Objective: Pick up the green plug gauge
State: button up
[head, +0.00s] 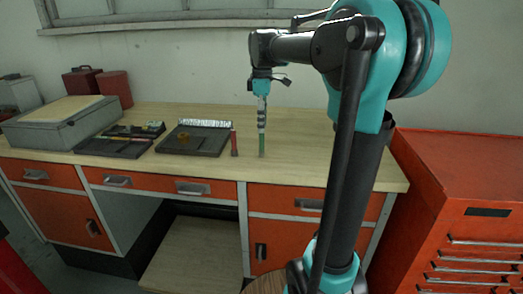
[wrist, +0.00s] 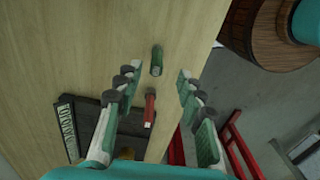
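The green plug gauge (head: 262,146) stands upright on the wooden bench top near its front edge in the head view. My gripper (head: 262,122) hangs pointing down just above it, and from this angle I cannot tell whether they touch. In the wrist view the green plug gauge (wrist: 157,61) shows end-on, a little beyond the line between the fingertips. My gripper (wrist: 157,76) is open there, with one finger on each side and nothing held.
A red plug gauge (head: 234,143) stands just left of the green one; it also shows between the fingers in the wrist view (wrist: 149,110). A dark tray (head: 200,146) is further left, then another dark tray (head: 108,150) and a grey case (head: 52,122). Bench right of the green gauge is clear.

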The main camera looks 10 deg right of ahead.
aim_at(262, 151)
notch_tip(262, 151, down, 4)
jog(key=shift+r, duration=0.1)
jog(key=shift+w+f, duration=0.15)
jog(key=shift+f, duration=1.15)
jog(key=shift+w+f, duration=0.1)
jog(key=shift+f, duration=1.15)
grip_shut()
